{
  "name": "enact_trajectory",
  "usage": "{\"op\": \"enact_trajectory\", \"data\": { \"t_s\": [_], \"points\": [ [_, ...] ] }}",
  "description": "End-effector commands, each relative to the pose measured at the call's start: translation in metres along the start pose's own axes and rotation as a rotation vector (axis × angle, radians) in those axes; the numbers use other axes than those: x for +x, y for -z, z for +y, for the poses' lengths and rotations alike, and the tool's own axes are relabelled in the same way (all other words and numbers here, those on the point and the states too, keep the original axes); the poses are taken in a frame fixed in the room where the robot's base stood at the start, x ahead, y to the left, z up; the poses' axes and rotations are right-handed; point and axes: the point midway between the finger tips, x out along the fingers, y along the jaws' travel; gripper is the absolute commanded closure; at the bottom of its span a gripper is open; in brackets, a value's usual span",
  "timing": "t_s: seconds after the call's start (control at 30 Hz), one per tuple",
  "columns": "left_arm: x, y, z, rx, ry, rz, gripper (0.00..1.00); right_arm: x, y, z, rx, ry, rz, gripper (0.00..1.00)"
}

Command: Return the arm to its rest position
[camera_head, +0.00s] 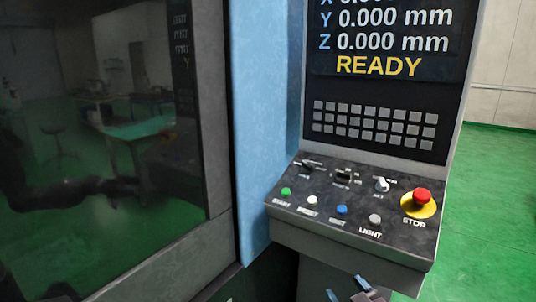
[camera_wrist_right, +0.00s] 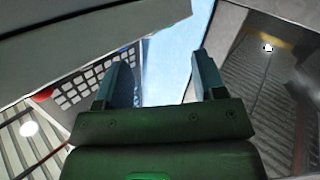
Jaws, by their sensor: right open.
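My right gripper (camera_head: 347,289) shows only by its fingertips at the bottom edge of the head view, just below the front edge of the control panel (camera_head: 290,211). In the right wrist view the same gripper (camera_wrist_right: 163,70) has its two fingers spread apart with nothing between them. The rest of my right arm is hidden below the head view. My left gripper is not in view.
The panel carries a red stop button (camera_head: 422,196), several small buttons and knobs. Above it a screen (camera_head: 385,40) reads READY. A dark machine window (camera_head: 100,130) fills the left. Green floor (camera_head: 490,210) is clear at right.

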Motion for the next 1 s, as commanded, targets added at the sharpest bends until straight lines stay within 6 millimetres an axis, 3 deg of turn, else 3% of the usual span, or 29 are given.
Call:
{"op": "enact_trajectory", "data": {
  "t_s": [0.03,0.3,0.5,0.7,1.0],
  "points": [
    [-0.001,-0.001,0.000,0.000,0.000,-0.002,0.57,-0.016,-0.023,0.003,0.036,-0.019,-0.045,0.36],
    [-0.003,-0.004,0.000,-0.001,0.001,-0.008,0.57,-0.109,-0.126,0.011,0.158,-0.126,-0.269,0.36],
    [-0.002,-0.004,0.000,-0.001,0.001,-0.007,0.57,-0.182,-0.185,-0.001,0.216,-0.174,-0.430,0.36],
    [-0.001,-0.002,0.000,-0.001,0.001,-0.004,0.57,-0.223,-0.210,-0.014,0.240,-0.182,-0.513,0.36],
    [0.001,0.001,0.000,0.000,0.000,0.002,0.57,-0.229,-0.214,-0.015,0.241,-0.183,-0.526,0.36]
  ]
}}
